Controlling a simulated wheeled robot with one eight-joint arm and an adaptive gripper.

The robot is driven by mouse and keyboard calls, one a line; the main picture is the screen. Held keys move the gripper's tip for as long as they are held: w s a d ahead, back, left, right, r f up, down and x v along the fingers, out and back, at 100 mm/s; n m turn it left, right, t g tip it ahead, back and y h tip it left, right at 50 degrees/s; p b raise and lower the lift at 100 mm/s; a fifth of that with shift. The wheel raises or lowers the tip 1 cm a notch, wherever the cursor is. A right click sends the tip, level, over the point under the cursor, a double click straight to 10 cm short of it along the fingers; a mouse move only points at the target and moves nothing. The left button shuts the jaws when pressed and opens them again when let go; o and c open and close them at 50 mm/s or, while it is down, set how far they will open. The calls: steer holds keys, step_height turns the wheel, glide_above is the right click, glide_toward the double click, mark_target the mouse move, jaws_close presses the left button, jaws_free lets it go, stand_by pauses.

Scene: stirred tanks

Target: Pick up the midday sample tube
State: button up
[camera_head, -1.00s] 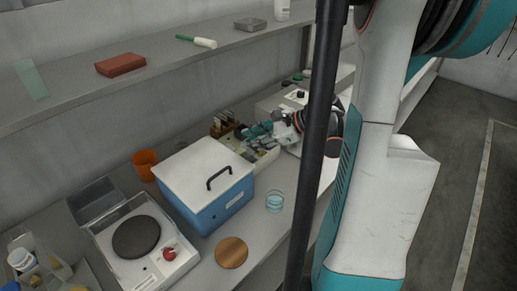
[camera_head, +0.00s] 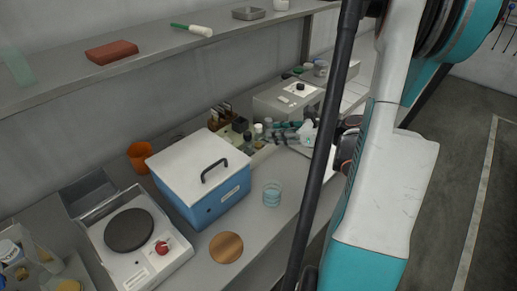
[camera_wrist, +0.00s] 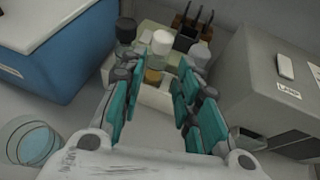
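Several capped containers stand in a pale rack (camera_wrist: 112,62) ahead of my gripper in the wrist view. They include a black-capped one (camera_wrist: 126,30), a white-capped one (camera_wrist: 161,42) and a grey-capped one (camera_wrist: 200,50). An amber-topped piece (camera_wrist: 153,75) shows between the fingers. I cannot read any label, so I cannot tell which is the midday sample tube. My gripper (camera_wrist: 165,72) is open, its teal fingers spread wide, with nothing visibly clamped. In the head view my gripper (camera_head: 284,132) is just right of the rack area, partly behind a dark pole.
A blue box with a white lid (camera_head: 205,180) stands left of the rack. A grey instrument (camera_head: 285,100) is to its right. A glass dish (camera_head: 272,194) and a wooden disc (camera_head: 226,247) lie in front. A shelf (camera_head: 150,60) runs above the bench.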

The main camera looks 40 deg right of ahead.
steer(key=b, duration=0.2)
glide_above(258, 145)
steer(key=s+d, duration=0.1)
steer(key=d, duration=0.1)
steer(key=shift+s+a+f, duration=0.1)
steer(key=shift+a+f, duration=0.05)
steer(key=shift+f, duration=0.95)
steer(key=shift+c, duration=0.5)
jaws_close()
